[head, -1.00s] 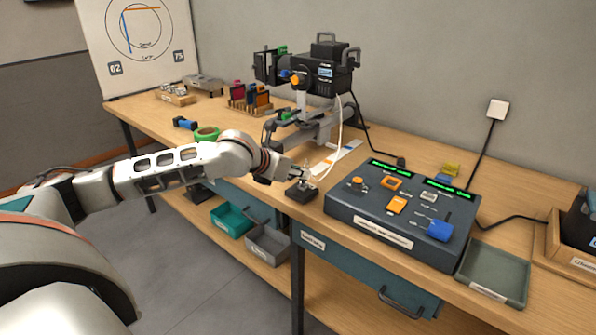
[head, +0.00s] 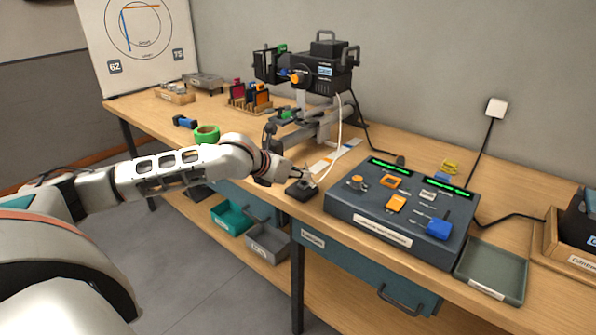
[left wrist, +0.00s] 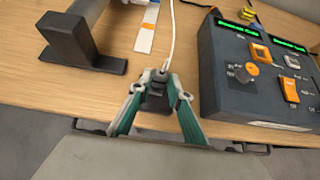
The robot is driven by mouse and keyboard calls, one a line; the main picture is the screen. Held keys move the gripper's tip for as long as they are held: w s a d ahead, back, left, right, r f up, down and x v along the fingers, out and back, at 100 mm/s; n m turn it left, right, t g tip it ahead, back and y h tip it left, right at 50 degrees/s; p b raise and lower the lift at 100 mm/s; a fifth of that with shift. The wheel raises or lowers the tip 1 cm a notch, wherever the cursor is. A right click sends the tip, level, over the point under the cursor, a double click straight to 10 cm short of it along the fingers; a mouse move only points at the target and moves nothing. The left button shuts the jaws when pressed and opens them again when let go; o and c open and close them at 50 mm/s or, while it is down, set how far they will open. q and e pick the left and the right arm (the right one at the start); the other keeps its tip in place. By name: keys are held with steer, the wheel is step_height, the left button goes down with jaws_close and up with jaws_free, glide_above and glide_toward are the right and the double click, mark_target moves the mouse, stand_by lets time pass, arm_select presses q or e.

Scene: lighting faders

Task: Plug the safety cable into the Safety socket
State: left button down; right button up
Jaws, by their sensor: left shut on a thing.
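The white safety cable (head: 338,137) hangs down from the dark lamp unit (head: 322,72) to the tip of my left gripper (head: 307,176). In the left wrist view the cable (left wrist: 172,36) runs down to between the fingertips of my left gripper (left wrist: 160,84), which are shut on its end. The plug itself is mostly hidden by the fingers. A small black block (head: 301,191) stands at the table's front edge, directly under the fingertips; whether the plug touches it I cannot tell. No socket labelled Safety is readable. My right gripper is not in view.
A dark control desk (head: 352,207) with faders and green displays stands close right of the gripper. A grey tray (head: 493,271) lies beyond it. The lamp's stand (head: 322,128) is behind. Green tape (head: 207,133) lies to the left.

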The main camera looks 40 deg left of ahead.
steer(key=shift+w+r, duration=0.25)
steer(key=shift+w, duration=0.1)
arm_select(q)
steer(key=shift+f, duration=0.25)
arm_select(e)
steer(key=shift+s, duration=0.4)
arm_select(q)
steer(key=shift+f, duration=0.2)
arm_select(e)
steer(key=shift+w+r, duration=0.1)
